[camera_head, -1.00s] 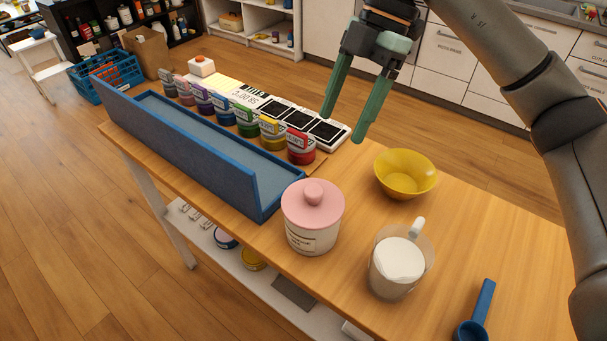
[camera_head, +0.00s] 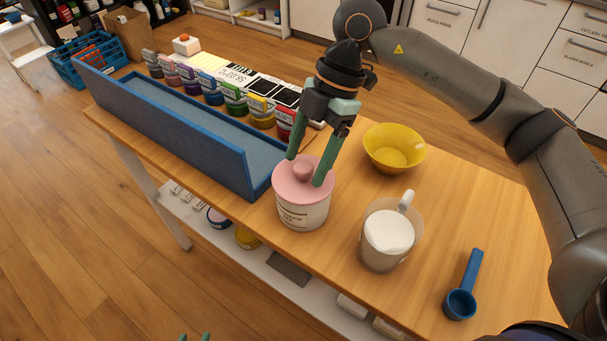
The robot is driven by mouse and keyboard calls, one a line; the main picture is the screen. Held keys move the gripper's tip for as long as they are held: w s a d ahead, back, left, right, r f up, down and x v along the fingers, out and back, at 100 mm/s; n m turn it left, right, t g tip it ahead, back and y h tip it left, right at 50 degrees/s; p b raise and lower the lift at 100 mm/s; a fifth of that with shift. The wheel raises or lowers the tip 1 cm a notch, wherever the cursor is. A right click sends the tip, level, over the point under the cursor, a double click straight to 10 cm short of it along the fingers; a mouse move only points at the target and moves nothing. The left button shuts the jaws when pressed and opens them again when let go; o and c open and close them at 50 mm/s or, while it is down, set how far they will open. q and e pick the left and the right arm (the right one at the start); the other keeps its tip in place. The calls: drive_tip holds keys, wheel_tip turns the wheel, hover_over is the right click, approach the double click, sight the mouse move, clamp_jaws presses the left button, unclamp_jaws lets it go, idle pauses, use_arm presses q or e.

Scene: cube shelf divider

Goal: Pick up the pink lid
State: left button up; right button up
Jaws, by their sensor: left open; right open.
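The pink lid (camera_head: 290,187) with its round knob (camera_head: 303,169) sits on a white canister (camera_head: 303,217) near the table's front edge. My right gripper (camera_head: 304,170) is over the lid, pointing down, open, with one green finger on each side of the knob. I cannot tell whether the fingertips touch the lid's top. Only the green fingertips of my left gripper (camera_head: 195,337) show at the bottom edge, apart from each other, open and away from the lid.
A blue divider tray (camera_head: 205,165) stands left of the canister, with a row of paint jars (camera_head: 234,97) behind it. A yellow bowl (camera_head: 394,150), a cup of white contents (camera_head: 388,235) and a blue scoop (camera_head: 462,300) are to the right on the table (camera_head: 480,200).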

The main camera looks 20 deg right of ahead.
drive_tip(key=shift+f, duration=0.1)
drive_tip(key=shift+c, duration=0.3)
clamp_jaws()
idle(0.6)
